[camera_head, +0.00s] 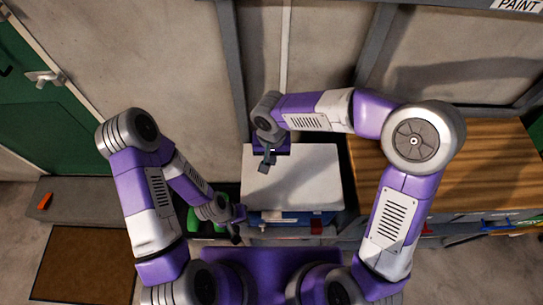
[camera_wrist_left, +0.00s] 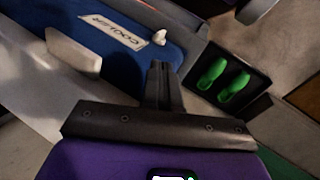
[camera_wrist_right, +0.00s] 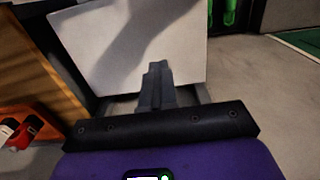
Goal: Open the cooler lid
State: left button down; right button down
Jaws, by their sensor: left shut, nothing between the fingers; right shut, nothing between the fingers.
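The cooler's pale lid (camera_head: 305,180) lies over its blue body (camera_head: 305,218) in the head view and appears down. In the left wrist view the blue front (camera_wrist_left: 155,25) carries a COOLER label (camera_wrist_left: 112,32) and a pale latch-like piece (camera_wrist_left: 74,52). My left gripper (camera_head: 237,234) is shut and empty beside the cooler's front left corner; it also shows in the left wrist view (camera_wrist_left: 158,70). My right gripper (camera_head: 268,162) is shut and empty over the lid's back left part; the right wrist view shows it (camera_wrist_right: 157,70) in front of the lid (camera_wrist_right: 130,40). Contact is unclear.
A wooden-topped bench (camera_head: 450,180) stands right of the cooler. Green items (camera_wrist_left: 235,80) sit in a dark tray left of the cooler. A wall and grey posts (camera_head: 233,70) are close behind. A brown mat (camera_head: 85,262) and open floor lie to the left.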

grip_release()
dwell(0.7)
notch_tip(320, 180, up, 8)
jog(key=shift+f+p, duration=0.2)
jog(key=shift+p, duration=0.25)
